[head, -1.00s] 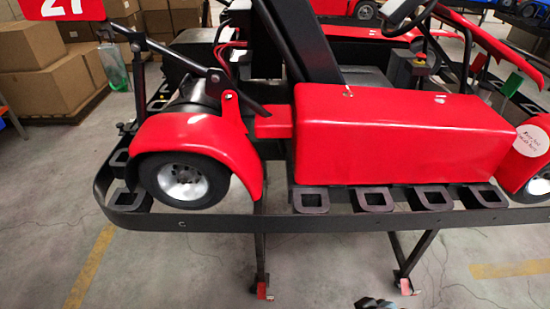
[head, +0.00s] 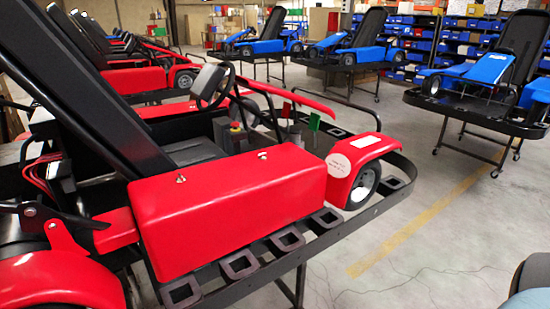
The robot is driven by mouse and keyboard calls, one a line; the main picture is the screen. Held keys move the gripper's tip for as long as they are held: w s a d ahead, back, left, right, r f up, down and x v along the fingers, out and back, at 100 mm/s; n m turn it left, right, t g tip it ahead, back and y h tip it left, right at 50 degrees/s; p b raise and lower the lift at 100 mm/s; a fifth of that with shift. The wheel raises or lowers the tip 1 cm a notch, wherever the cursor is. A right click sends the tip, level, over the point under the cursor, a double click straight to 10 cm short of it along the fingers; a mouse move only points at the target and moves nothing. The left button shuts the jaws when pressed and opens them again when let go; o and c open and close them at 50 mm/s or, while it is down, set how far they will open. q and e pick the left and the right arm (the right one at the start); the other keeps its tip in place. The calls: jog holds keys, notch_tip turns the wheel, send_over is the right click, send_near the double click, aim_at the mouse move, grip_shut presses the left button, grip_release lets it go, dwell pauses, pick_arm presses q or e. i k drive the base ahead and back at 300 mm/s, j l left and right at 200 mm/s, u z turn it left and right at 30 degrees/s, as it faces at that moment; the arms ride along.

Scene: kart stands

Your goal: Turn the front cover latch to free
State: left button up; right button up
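The red kart's long side cover (head: 225,210) fills the middle of the head view, closed over the kart's side. Two small metal latches sit on its top face. The front cover latch (head: 262,155) is at the end nearer the front wheel (head: 364,186); the other latch (head: 181,178) is nearer the seat back. Both are too small to tell how they are turned. Neither of my grippers is in view.
The kart rests on a black stand with a bumper rail (head: 340,222) and square loops along its edge. Blue karts (head: 480,90) on stands are farther back.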

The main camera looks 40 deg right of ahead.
aim_at(263, 156)
jog(key=z, duration=1.1)
jog(key=i+l+u, duration=0.1)
jog(key=u, duration=0.25)
jog(key=l+u, duration=0.25)
jog(key=u, duration=0.15)
jog(key=l+u, duration=0.8)
jog(key=l, duration=0.9)
jog(key=k+l+u, duration=0.1)
jog(key=l, duration=0.25)
jog(key=k+l, duration=0.15)
jog(key=l, duration=0.25)
jog(key=u, duration=0.05)
